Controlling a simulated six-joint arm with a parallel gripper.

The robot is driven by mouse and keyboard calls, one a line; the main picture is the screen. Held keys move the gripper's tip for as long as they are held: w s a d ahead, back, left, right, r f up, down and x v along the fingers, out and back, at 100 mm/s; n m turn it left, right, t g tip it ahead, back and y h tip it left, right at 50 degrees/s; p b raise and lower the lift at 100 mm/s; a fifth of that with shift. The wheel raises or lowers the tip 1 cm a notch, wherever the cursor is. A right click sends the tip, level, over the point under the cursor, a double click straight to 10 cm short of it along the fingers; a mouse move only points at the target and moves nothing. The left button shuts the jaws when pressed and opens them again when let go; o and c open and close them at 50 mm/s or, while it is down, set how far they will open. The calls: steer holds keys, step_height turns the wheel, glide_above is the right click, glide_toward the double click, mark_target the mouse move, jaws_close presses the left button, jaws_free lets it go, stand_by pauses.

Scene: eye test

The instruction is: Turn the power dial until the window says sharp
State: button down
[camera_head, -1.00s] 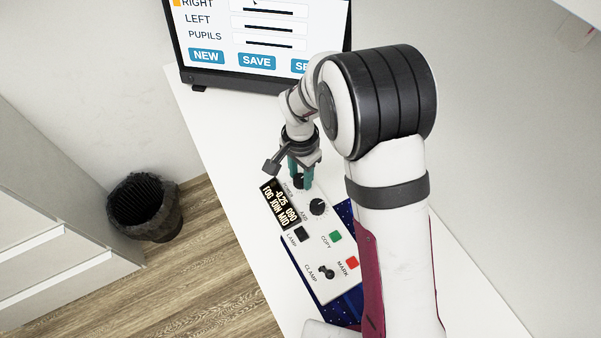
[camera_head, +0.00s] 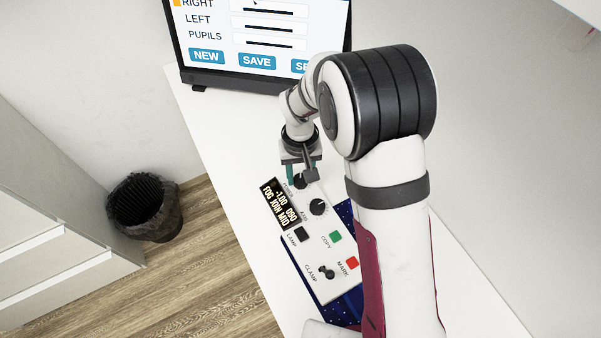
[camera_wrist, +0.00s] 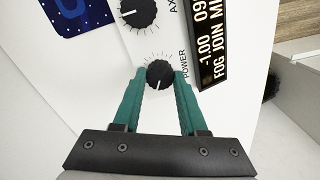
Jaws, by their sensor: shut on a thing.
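The power dial (camera_wrist: 159,75) is a black knob with a white pointer line, beside the label POWER in the wrist view. My gripper (camera_wrist: 160,80) is shut on it, with one green finger on each side. In the head view my gripper (camera_head: 302,178) is at the far end of the white control panel (camera_head: 313,262), and the dial (camera_head: 299,182) shows partly behind it. The black window (camera_head: 280,204) reads -1.00, 090 and FOG JOIN MID. It also shows in the wrist view (camera_wrist: 208,45), partly cut off.
The axis dial (camera_head: 318,207) is close to the power dial. A monitor (camera_head: 258,36) stands behind.

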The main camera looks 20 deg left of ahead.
mark_target(301, 178)
steer(key=shift+n, duration=2.2)
steer(key=shift+c, duration=2.2)
jaws_free()
step_height(301, 178, up, 16)
